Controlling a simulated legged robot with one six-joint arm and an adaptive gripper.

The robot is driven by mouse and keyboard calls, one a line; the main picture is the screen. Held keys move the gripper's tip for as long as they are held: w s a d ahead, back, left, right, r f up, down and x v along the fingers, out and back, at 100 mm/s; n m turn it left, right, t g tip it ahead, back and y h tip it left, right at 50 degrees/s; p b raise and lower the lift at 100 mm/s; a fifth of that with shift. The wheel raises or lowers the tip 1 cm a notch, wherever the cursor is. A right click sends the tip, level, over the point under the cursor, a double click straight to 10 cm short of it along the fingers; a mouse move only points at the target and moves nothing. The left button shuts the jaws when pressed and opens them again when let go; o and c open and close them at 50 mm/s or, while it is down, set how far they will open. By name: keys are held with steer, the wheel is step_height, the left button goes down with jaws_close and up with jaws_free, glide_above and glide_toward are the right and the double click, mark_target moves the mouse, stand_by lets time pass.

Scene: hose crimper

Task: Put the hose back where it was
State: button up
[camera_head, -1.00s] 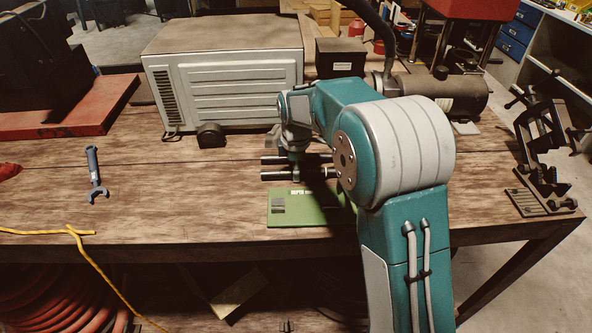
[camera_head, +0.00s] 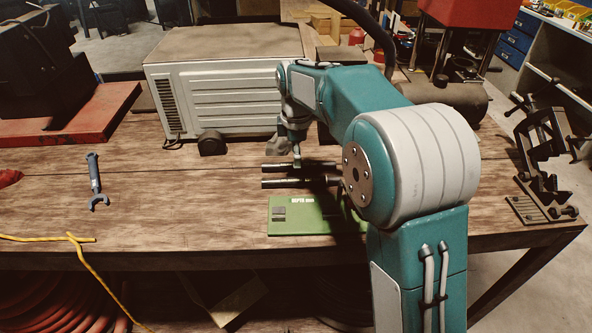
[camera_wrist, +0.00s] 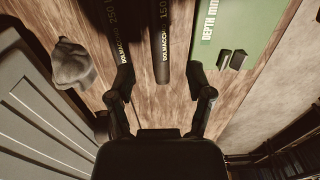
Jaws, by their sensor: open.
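Two black hoses lie side by side on the wooden workbench, the rear hose (camera_head: 276,167) and the front hose (camera_head: 288,184). In the wrist view they are the hose marked 250 (camera_wrist: 110,22) and the hose marked 150 (camera_wrist: 163,45). My gripper (camera_head: 298,163) is above the hoses, its lower part small in the head view. In the wrist view my gripper (camera_wrist: 160,75) is open and empty. The 150 hose's end shows between its fingers; the 250 hose's end is by the left finger. My arm hides the hoses' right ends in the head view.
A green depth board (camera_head: 300,225) lies in front of the hoses. A large grey box (camera_head: 225,90) stands behind, with a small dark round object (camera_head: 211,145) before it. A wrench (camera_head: 95,180) and a yellow cord (camera_head: 75,240) lie left. A black clamp (camera_head: 545,160) stands at right.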

steer(key=s+d+r+m+t, duration=0.2)
steer(key=s+d+r+m, duration=0.25)
steer(key=s, duration=0.35)
steer(key=s+d+r+m+t, duration=0.1)
steer(key=s+d+r+m, duration=0.4)
steer(key=s, duration=0.3)
steer(key=s+d+f+m+t, duration=0.1)
steer(key=s+m, duration=0.3)
steer(key=s, duration=0.3)
steer(key=s+d+f+m+t, duration=0.1)
steer(key=s+f+m, duration=0.1)
steer(key=s+m, duration=0.2)
steer(key=s, duration=0.3)
steer(key=shift+d+f+t, duration=0.3)
steer(key=shift+d, duration=0.05)
steer(key=shift+m, duration=0.25)
